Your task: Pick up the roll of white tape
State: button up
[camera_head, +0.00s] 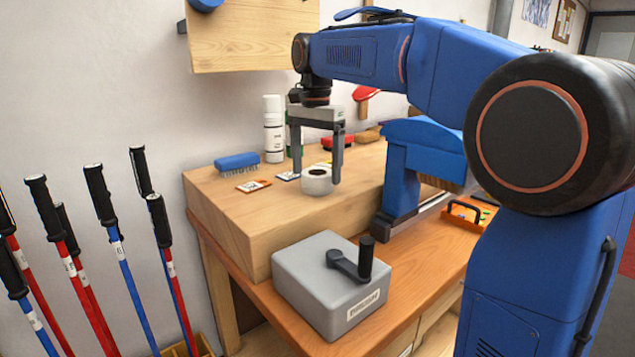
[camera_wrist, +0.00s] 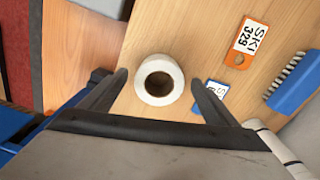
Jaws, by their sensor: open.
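The roll of white tape (camera_head: 317,181) lies flat, its hole facing up, on the raised wooden block of the bench. In the wrist view the white roll (camera_wrist: 159,80) sits between and just beyond my two fingertips. My gripper (camera_head: 316,180) is open and points down over the roll. In the wrist view my gripper (camera_wrist: 158,78) has a finger on each side of the roll, with a gap showing on both sides. Whether the fingertips are level with the roll or above it I cannot tell.
A blue brush (camera_head: 237,162), an orange-and-white tag (camera_head: 254,185) and a blue tag (camera_wrist: 211,93) lie close by. A grey box with a crank (camera_head: 332,285) stands in front, lower down. A blue press (camera_head: 408,165) is to the right.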

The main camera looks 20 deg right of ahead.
jog(key=shift+f, duration=1)
jog(key=c, duration=1)
notch_tip(320, 180, up, 10)
jog(key=shift+r, duration=0.1)
